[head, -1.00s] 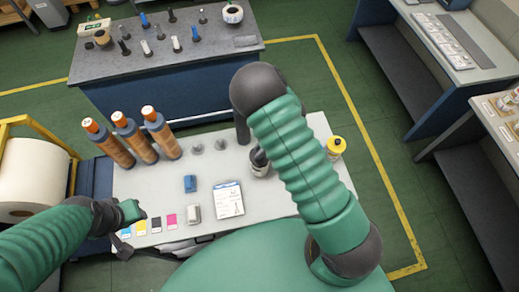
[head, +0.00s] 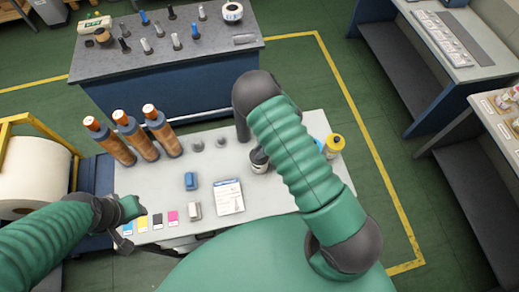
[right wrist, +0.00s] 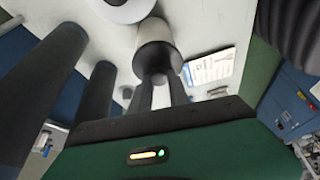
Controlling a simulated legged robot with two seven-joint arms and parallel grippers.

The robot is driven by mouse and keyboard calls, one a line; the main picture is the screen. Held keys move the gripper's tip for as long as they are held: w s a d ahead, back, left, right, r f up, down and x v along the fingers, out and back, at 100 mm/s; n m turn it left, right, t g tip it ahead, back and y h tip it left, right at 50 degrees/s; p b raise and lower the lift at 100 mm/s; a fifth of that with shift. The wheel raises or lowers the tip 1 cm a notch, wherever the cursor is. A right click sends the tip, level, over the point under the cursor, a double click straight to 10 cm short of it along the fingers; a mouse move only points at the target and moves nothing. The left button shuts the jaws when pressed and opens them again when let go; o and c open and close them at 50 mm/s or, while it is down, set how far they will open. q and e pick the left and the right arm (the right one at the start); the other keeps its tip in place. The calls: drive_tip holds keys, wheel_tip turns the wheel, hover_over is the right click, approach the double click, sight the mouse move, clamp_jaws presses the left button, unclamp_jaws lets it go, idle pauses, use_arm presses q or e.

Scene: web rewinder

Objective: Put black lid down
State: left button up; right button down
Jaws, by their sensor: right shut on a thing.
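The black lid (head: 258,155) shows beside my right forearm in the head view, over a pale bottle (head: 259,168) on the light table. In the right wrist view my right gripper (right wrist: 160,82) is shut on the dark lid (right wrist: 158,60), with a pale cylindrical body (right wrist: 155,29) directly beyond it. I cannot tell whether the lid touches the bottle. In the head view my forearm hides most of the right gripper.
On the table (head: 225,165) are orange-brown cylinders (head: 160,130), a blue block (head: 191,181), a pale block (head: 194,211), a paper sheet (head: 229,197), colour cards (head: 157,220) and a yellow-topped container (head: 334,146). A paper roll (head: 35,175) stands left. A workbench (head: 170,70) is behind.

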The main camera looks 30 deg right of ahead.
drive_tip(key=c, duration=1.3)
unclamp_jaws()
drive_tip(key=shift+o, duration=0.2)
drive_tip(key=shift+r, duration=0.35)
drive_tip(key=v, duration=1.2)
drive_tip(key=shift+r+b, duration=0.25)
drive_tip(key=shift+b, duration=0.15)
